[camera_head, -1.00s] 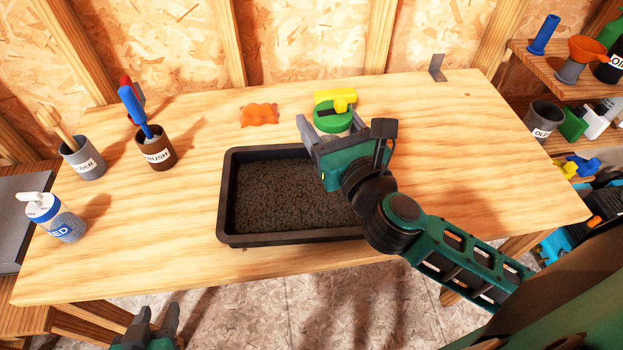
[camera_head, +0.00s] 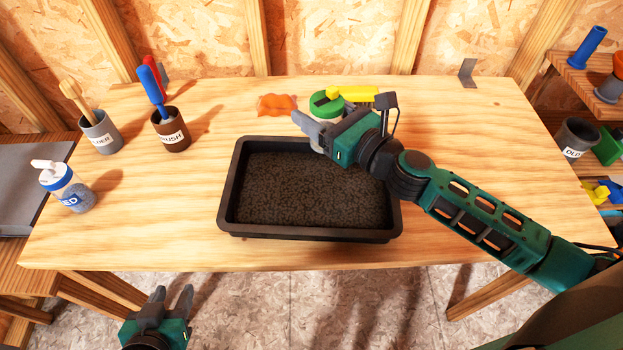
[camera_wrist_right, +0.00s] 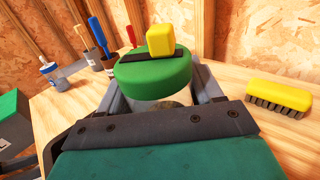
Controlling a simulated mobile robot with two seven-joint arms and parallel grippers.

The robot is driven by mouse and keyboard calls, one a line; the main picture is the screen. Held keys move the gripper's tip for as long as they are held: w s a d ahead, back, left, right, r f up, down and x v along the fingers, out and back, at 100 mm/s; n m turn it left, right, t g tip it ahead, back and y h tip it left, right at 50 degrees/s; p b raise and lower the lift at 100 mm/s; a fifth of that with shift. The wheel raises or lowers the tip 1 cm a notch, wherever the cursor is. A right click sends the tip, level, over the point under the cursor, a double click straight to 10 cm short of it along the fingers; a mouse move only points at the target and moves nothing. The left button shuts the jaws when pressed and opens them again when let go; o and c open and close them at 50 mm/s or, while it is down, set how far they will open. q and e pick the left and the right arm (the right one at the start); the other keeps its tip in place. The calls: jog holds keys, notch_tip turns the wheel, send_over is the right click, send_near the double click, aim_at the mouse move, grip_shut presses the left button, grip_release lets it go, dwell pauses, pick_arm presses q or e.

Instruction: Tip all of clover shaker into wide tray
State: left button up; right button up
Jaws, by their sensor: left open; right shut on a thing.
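The clover shaker (camera_head: 322,106) has a green lid with a dark strip and a clear body. In the right wrist view the shaker (camera_wrist_right: 150,74) stands about upright between the fingers, with a yellow block on its lid. My right gripper (camera_head: 320,117) is shut on its body, near the tray's back edge. I cannot tell whether its base touches the bench. The wide tray (camera_head: 228,190) is black and holds dark, grainy material. It sits at the middle of the bench, partly behind my right arm. My left gripper (camera_head: 173,294) is open and empty, below the bench's front edge.
A yellow brush (camera_wrist_right: 281,94) lies beside the shaker. An orange cloth (camera_head: 276,104) lies behind the tray. A brown cup (camera_head: 172,130), a grey cup (camera_head: 101,134) and a white-topped bottle (camera_head: 67,187) stand at the left. The bench right of my arm is clear.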

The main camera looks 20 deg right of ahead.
jog(key=shift+w+d+f+n+g+y+b, duration=0.25)
jog(key=shift+w+d+n+g+y, duration=0.4)
jog(key=shift+n+g+y, duration=0.45)
jog(key=shift+w+d+f+n+g+y+b, duration=0.15)
jog(key=shift+w+d+f+n+g+y, duration=0.35)
jog(key=shift+n+g+y, duration=0.55)
jog(key=shift+w+d+f+n+g+y+b, duration=0.2)
jog(key=shift+w+d+n+g+y, duration=0.55)
jog(key=shift+y, duration=0.5)
jog(key=shift+s+a+n, duration=0.1)
jog(key=shift+a+n, duration=0.1)
jog(key=shift+n, duration=0.1)
